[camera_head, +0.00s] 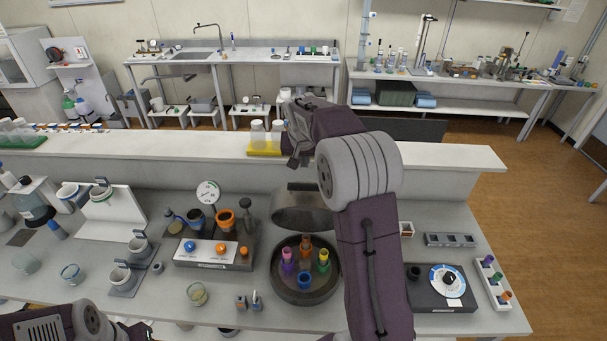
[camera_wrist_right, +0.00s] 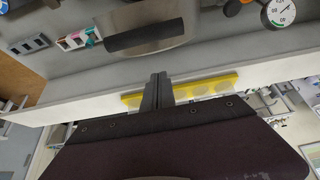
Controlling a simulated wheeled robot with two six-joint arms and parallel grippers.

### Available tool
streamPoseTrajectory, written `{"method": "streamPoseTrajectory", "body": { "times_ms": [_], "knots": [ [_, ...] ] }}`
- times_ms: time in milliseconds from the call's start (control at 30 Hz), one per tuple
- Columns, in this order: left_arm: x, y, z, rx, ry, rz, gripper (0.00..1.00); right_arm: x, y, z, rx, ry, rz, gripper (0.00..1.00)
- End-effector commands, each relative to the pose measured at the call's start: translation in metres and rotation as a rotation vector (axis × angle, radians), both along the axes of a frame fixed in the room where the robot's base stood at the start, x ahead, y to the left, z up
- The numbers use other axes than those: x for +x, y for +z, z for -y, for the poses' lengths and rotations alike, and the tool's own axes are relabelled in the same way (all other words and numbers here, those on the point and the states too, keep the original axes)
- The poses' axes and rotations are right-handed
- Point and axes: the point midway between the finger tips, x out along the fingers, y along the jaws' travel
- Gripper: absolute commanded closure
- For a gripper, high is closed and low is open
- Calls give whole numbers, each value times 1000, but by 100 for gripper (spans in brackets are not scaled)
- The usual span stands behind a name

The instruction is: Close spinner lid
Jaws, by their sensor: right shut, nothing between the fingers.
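The spinner (camera_head: 305,293) is a round dark bowl on the bench, holding several coloured tubes. Its grey domed lid (camera_head: 298,213) stands raised at the bowl's back edge, so the spinner is open. In the right wrist view the lid (camera_wrist_right: 145,28) is at the top, beyond the fingertips. My right gripper (camera_head: 294,158) is shut and empty, above and behind the lid; its closed fingers (camera_wrist_right: 158,80) point toward the lid with a gap between. My left gripper (camera_head: 139,331) shows only partly at the bottom left edge, and its jaws are unclear.
A raised white shelf (camera_head: 440,152) runs behind the bench, with a yellow rack (camera_head: 262,148) near my right gripper. A block with a pressure gauge (camera_head: 208,192) stands left of the spinner. A dark dial device (camera_head: 440,290) is to the right, beyond my right arm.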

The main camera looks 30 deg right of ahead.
Motion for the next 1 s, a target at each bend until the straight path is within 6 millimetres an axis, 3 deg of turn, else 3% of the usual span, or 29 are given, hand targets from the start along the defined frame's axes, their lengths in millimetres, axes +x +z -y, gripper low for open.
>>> {"method": "streamPoseTrajectory", "body": {
  "times_ms": [200,500,1000],
  "knots": [
    [0,17,0,0,0,0,64,18,-39,12,1,0,-4,100],
    [0,24,0,0,0,0,64,-14,-43,-9,1,2,1,100],
    [0,17,0,0,0,0,64,-16,-47,-8,-4,1,8,100]
  ]
}}
